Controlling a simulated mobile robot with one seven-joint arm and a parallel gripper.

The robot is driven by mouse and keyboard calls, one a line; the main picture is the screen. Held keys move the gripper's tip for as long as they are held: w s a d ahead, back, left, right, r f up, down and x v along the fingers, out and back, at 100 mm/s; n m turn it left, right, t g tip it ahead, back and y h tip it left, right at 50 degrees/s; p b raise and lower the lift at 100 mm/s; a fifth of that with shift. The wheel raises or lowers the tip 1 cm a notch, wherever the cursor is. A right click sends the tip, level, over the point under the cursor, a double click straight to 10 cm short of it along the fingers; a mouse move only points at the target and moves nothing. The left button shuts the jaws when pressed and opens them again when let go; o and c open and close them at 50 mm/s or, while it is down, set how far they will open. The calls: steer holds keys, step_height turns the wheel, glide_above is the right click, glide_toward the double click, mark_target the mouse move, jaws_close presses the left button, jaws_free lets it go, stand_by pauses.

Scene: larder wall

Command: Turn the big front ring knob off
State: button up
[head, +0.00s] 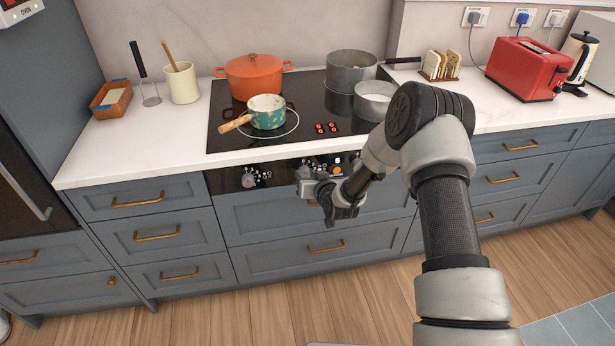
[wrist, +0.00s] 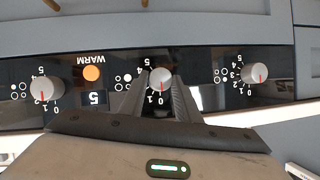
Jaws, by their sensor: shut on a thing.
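My gripper (wrist: 160,98) is shut on the middle knob (wrist: 161,78) of the dark control panel; one finger stands on each side of it. The wrist view shows the panel upside down. The knob's red pointer aims down in that picture, close to the 0 mark. Fingers partly cover its scale. The small ring symbol beside it is too small to read surely. In the head view my gripper (head: 312,184) is at the panel under the hob's front edge. A teal pan (head: 267,111) stands on a white-outlined front ring of the hob (head: 226,137).
An orange WARM lamp (wrist: 92,73) is lit above a display (wrist: 96,98) reading 5. An orange pot (head: 254,77) and grey pots stand behind.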

steer(key=o, duration=1)
steer(key=shift+o, duration=0.2)
steer(key=v, duration=1.7)
steer(key=shift+s+p, duration=0.2)
steer(key=shift+p, duration=0.15)
steer(key=shift+r, duration=0.2)
steer(key=s+d+r+g+h+p, duration=0.1)
steer(key=s+d+r+h+p, duration=0.15)
steer(key=r, duration=0.45)
steer(key=s+d+r+g+h+p, duration=0.1)
steer(key=d+r, duration=0.3)
steer(key=r, duration=0.3)
steer(key=s+d+r+g+h+p, duration=0.1)
steer(key=d+r+p, duration=0.15)
steer(key=r, duration=0.55)
steer(key=s+d+r+m+g+p, duration=0.1)
steer(key=s+d+r+p, duration=0.1)
steer(key=s+r, duration=0.5)
steer(key=s+d+r+m+g+h+p, duration=0.1)
steer(key=s+r, duration=0.7)
steer(key=s, duration=0.8)
steer(key=shift+d+g+p, duration=0.55)
steer(key=shift+g+p, duration=0.15)
steer(key=shift+p, duration=0.15)
